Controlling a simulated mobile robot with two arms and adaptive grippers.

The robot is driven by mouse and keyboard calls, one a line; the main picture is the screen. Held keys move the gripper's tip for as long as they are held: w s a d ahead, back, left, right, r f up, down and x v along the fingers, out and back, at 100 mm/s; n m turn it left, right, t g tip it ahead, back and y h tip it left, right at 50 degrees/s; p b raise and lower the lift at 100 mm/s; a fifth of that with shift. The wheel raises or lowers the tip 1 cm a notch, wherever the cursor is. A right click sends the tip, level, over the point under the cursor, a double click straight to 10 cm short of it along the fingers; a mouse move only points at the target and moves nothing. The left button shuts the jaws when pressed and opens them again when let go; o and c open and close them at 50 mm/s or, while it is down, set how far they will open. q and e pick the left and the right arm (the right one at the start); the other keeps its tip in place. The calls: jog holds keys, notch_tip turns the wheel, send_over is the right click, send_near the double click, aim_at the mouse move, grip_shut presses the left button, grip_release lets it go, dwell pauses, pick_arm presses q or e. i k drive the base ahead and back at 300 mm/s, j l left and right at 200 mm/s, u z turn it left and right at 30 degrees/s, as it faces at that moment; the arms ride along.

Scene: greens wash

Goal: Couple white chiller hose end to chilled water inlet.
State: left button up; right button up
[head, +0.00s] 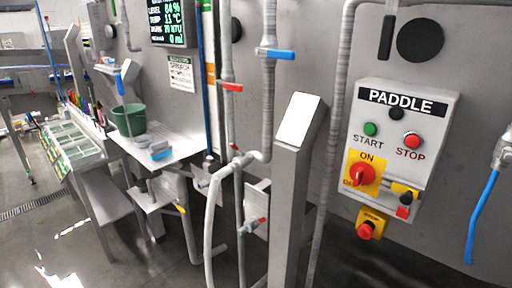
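A pale hose or pipe (209,232) rises from the bottom of the head view and bends over toward a fitting (241,160) left of the grey post. I cannot tell whether this is the white chiller hose or whether its end is joined there. Two vertical grey pipes stand just above, one with a red lever (231,87) and one with a blue lever (276,54). I cannot identify the chilled water inlet by any label. Neither of my grippers shows.
A slanted-top grey post (292,190) stands close in front of the pipes. The PADDLE control box (403,148) is on the wall at right, with an emergency stop (368,228) below. A steel table (180,139) holds a green bucket (128,120). Open floor lies at lower left.

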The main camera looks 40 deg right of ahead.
aim_at(233, 145)
jog(key=z, duration=0.4)
jog(key=i+j+z, duration=0.1)
jog(key=z, duration=0.75)
jog(key=i+j+z, duration=0.1)
jog(key=z, duration=0.3)
jog(key=i+j+z, duration=0.15)
jog(key=j+z, duration=0.35)
jog(key=j, duration=0.15)
jog(key=j+z, duration=0.5)
jog(key=j, duration=0.2)
jog(key=k+j+z, duration=0.1)
jog(key=j+z, duration=0.4)
jog(key=j, duration=0.15)
